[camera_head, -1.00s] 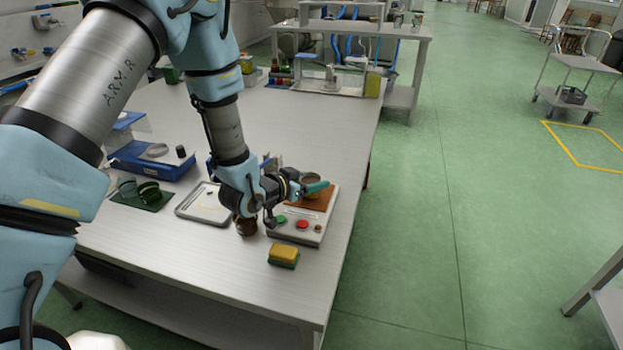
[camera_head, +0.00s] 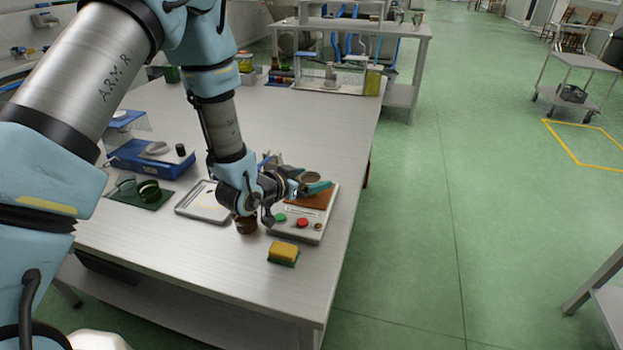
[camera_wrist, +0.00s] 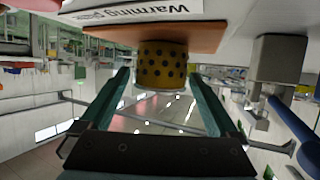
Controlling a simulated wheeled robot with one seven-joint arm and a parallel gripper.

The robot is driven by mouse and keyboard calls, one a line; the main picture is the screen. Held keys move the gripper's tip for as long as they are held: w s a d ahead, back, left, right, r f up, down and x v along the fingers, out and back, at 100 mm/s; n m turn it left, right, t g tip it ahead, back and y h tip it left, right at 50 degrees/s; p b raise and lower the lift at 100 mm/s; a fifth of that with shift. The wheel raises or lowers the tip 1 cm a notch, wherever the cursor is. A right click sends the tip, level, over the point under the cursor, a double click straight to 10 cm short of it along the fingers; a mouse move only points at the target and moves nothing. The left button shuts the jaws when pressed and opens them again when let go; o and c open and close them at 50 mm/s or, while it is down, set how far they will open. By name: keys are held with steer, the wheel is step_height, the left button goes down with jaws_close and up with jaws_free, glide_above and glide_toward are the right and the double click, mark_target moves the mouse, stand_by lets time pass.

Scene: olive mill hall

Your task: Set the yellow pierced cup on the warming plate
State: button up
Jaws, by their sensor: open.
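The yellow pierced cup (camera_wrist: 162,66), with dark round holes, stands on the brown warming plate (camera_wrist: 205,38) in the wrist view, which is upside down. In the head view the cup (camera_head: 310,177) is mostly hidden by my gripper; the plate (camera_head: 322,198) is the brown pad on a pale unit. My gripper (camera_wrist: 159,76) is open. Its two teal fingers lie on either side of the cup, with visible gaps, so it does not grip it. The gripper (camera_head: 303,180) also shows at the plate in the head view.
The unit's front has a green and a red button (camera_head: 302,223). A yellow-green sponge (camera_head: 283,253) lies in front, a brown jar (camera_head: 246,224) beside my wrist. A metal tray (camera_head: 202,203), green mat (camera_head: 142,202) and blue device (camera_head: 150,158) are left.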

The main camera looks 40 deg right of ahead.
steer(key=b+v, duration=0.2)
steer(key=v, duration=0.9)
steer(key=shift+a, duration=0.2)
steer(key=shift+s, duration=0.1)
